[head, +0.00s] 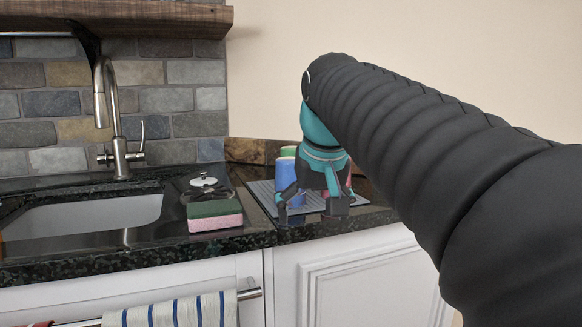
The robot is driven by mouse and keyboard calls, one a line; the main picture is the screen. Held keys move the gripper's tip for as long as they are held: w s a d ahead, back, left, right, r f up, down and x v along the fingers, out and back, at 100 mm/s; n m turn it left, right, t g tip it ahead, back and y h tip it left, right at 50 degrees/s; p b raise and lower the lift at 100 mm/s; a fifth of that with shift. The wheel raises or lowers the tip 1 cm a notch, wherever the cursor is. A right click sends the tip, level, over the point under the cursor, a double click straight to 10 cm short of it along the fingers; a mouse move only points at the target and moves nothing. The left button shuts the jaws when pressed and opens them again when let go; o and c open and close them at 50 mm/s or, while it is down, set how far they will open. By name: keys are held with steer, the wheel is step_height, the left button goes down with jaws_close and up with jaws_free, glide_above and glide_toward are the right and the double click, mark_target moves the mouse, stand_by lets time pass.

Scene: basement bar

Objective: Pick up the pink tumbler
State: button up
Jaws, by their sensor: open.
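My gripper (310,211) is open and reaches down over the grey ribbed mat (262,190) on the counter. The pink tumbler (349,180) is mostly hidden behind my gripper; only a pink sliver shows at the gripper's right side. I cannot tell whether the fingers are around it or in front of it.
A blue tumbler (286,178) and a green one (288,151) stand close behind my gripper's left finger. A green and pink sponge (214,216) lies left of the mat. The sink (85,224) and faucet (112,120) are farther left. A wall is close behind.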

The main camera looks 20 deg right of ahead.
steer(key=w+d+r+m+p, duration=0.1)
steer(key=w+d+r, duration=0.3)
steer(key=r, duration=0.4)
steer(key=w+d+r+m+p, duration=0.1)
steer(key=w+d+r, duration=0.35)
steer(key=r, duration=0.25)
steer(key=shift+g+h, duration=0.4)
steer(key=shift+d+x, duration=0.1)
steer(key=shift+x, duration=1.95)
steer(key=shift+d+x, duration=0.15)
steer(key=shift+x, duration=4.55)
steer(key=shift+d, duration=0.2)
steer(key=c, duration=1.2)
